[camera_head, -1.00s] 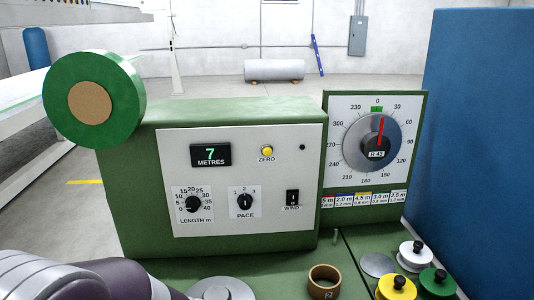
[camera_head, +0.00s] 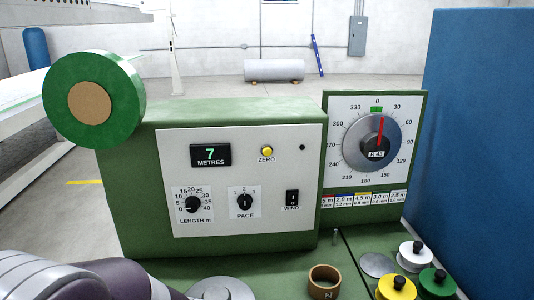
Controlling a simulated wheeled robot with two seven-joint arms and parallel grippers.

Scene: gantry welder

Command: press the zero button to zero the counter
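The yellow round zero button (camera_head: 267,151) sits on the white control panel (camera_head: 270,185) of the green machine, with the label ZERO under it. The counter display (camera_head: 210,155) to its left reads 7 METRES in green digits. Part of my arm shows at the bottom left, well below and left of the button. Neither of my grippers is in view.
The panel also holds a length knob (camera_head: 193,204), a pace knob (camera_head: 245,202) and a wind switch (camera_head: 292,198). A dial (camera_head: 372,140) stands at the right. A brown ring (camera_head: 324,281) and several knobbed discs (camera_head: 415,256) sit in front. A blue wall (camera_head: 480,150) bounds the right.

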